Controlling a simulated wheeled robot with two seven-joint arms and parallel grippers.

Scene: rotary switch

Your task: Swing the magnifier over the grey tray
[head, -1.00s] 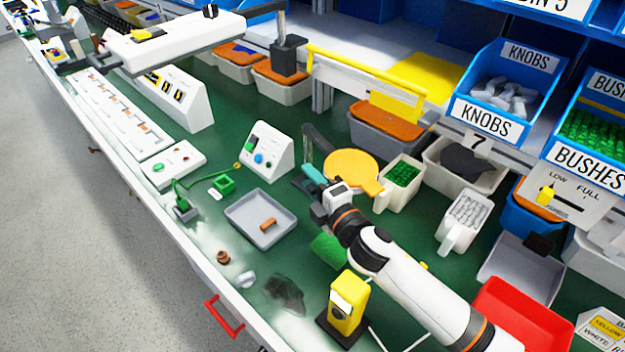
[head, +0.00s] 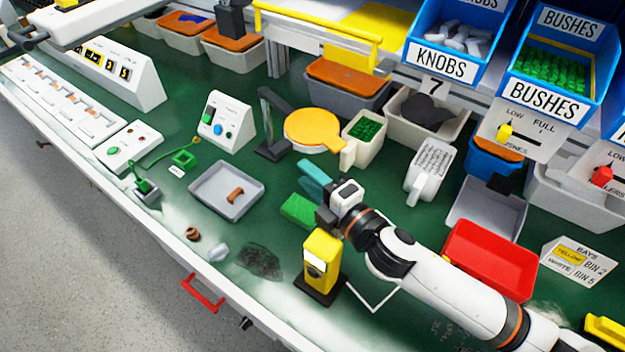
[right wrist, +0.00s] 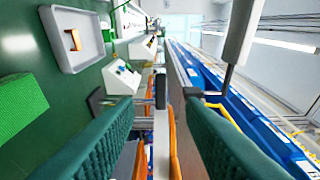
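The grey tray (head: 228,186), with a small brown part inside, lies to the front left of the magnifier; the tray also shows in the right wrist view (right wrist: 74,58). The head is not over the tray. My right gripper (head: 312,174) is in front of the magnifier and apart from it in the picture. Its teal fingers are spread in the right wrist view (right wrist: 155,125). My left gripper is not seen.
A green block (head: 300,210) lies beneath my right gripper. A yellow device (head: 321,258) stands in front of it. A bin of green parts (head: 365,138) stands just right of the magnifier. A sloped button box (head: 222,120) stands left of its stand.

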